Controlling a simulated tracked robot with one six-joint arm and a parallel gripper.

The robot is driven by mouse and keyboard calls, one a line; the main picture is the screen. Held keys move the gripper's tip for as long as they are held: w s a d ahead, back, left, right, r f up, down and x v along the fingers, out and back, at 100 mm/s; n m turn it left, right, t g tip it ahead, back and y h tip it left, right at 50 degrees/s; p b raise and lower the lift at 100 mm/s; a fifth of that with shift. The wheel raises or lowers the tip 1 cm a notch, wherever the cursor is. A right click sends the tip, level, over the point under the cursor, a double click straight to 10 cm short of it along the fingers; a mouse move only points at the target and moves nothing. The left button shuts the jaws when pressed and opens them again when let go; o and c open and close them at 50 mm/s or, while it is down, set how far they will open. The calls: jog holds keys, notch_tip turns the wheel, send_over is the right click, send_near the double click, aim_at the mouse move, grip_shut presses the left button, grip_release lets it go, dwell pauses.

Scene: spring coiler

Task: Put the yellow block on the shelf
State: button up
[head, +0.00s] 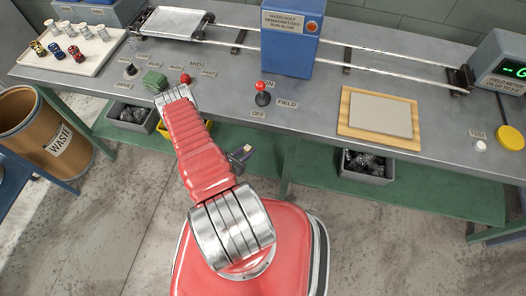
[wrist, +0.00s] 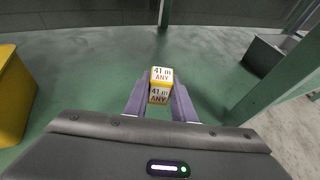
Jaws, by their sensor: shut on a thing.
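The yellow block (wrist: 160,85) has white labelled faces reading "41 m ANY" and sits between the fingers of my gripper (wrist: 160,101) in the wrist view. My gripper is shut on it. In the head view my gripper (head: 241,154) is small at the bench's front edge, and the block is barely visible. The green shelf (head: 312,183) runs under the bench. In the wrist view the shelf (wrist: 85,75) fills the area around and beyond the block. I cannot tell whether the block touches it.
A yellow bin (wrist: 14,92) stands left and a grey bin (wrist: 263,55) stands right in the wrist view. A green post (wrist: 280,75) rises close on the right. The bench top (head: 215,95) overhangs the shelf. A waste drum (head: 45,130) stands at far left.

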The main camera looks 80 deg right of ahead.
send_over(249, 163)
jog(key=shift+w+d+f, duration=0.1)
jog(key=shift+d+f, duration=0.05)
jog(key=shift+f, duration=2.65)
jog(key=shift+f, duration=2.05)
jog(key=shift+f, duration=0.1)
jog(key=o, duration=1.1)
jog(key=shift+c, duration=0.2)
jog(key=v, duration=1.2)
